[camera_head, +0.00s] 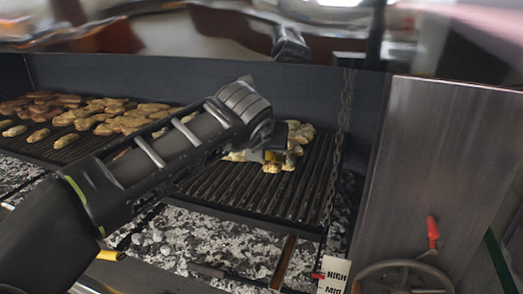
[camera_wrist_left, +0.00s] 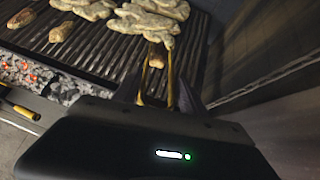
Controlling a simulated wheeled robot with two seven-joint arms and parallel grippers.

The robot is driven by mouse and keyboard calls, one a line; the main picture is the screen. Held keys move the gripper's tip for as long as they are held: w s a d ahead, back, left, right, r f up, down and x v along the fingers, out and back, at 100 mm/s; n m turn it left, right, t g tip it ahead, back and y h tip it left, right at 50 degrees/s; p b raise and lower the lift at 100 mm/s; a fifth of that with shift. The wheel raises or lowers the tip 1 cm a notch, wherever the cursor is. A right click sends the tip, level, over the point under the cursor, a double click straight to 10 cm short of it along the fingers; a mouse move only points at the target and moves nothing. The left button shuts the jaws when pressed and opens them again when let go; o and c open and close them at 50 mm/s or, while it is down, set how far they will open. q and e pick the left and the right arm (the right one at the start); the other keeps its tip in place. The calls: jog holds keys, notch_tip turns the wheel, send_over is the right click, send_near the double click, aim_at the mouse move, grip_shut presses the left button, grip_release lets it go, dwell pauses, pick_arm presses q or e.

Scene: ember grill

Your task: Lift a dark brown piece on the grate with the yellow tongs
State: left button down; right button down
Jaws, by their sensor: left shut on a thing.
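My left gripper (camera_wrist_left: 160,97) is shut on the yellow tongs (camera_wrist_left: 155,77), which point forward over the grate (camera_wrist_left: 100,52). A small brown piece (camera_wrist_left: 155,54) lies at the tong tips; I cannot tell whether the tongs grip it or whether it is off the bars. In the head view my left arm reaches across the grate (camera_head: 235,190), and a bit of the yellow tongs (camera_head: 269,156) shows beside pale pieces. The arm hides much of the grate's middle. Darker brown pieces (camera_head: 38,105) lie at the far left. My right gripper is not in view.
Pale, lumpy pieces (camera_wrist_left: 150,22) lie just beyond the tongs, with brown pieces (camera_wrist_left: 61,32) to the left. A chain (camera_head: 341,140) hangs at the grate's right, near a metal side panel (camera_head: 445,160). Ash and coals (camera_head: 225,240) lie in front. A yellow-handled tool (camera_head: 110,255) lies at the front left.

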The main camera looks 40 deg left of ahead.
pick_arm(q)
notch_tip(320, 180, down, 8)
jog(key=b, duration=0.5)
jog(key=shift+s+d+r, duration=0.1)
jog(key=c, duration=1.1)
grip_release()
jog(key=c, duration=0.3)
jog(key=shift+d, duration=0.15)
